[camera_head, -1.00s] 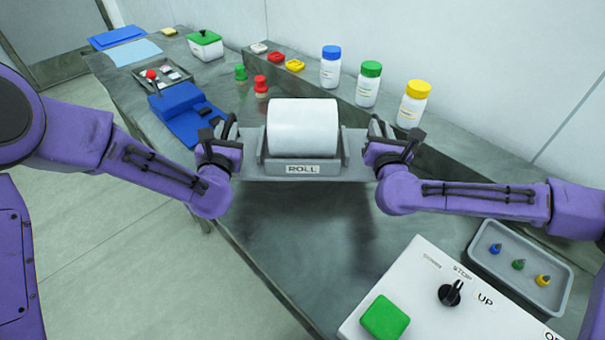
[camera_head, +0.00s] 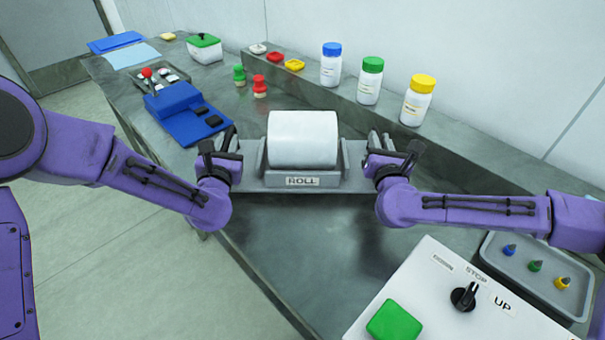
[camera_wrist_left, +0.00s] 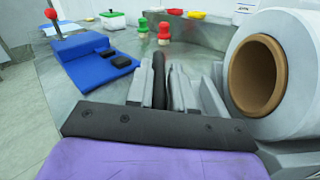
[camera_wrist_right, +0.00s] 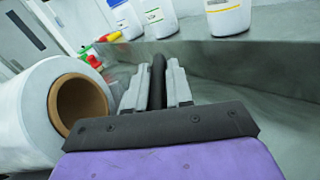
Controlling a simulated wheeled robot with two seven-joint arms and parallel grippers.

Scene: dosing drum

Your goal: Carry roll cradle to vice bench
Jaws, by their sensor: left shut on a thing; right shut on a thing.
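The roll cradle (camera_head: 302,181) is a grey tray with a label reading ROLL and a large white roll (camera_head: 302,138) lying in it. My left gripper (camera_head: 228,146) is shut on the cradle's left handle, and my right gripper (camera_head: 378,146) is shut on its right handle. The cradle looks level over the grey bench; I cannot tell how far above the surface it is. The roll's brown core shows in the left wrist view (camera_wrist_left: 257,74) and in the right wrist view (camera_wrist_right: 80,103). I cannot tell which thing is the vice bench.
A blue block fixture (camera_head: 192,115) lies left of the cradle. Red and green knobs (camera_head: 260,87) stand behind it. Bottles (camera_head: 371,80) line the back ledge. A white control box (camera_head: 450,300) and a grey tray (camera_head: 540,270) sit front right. Bench between is clear.

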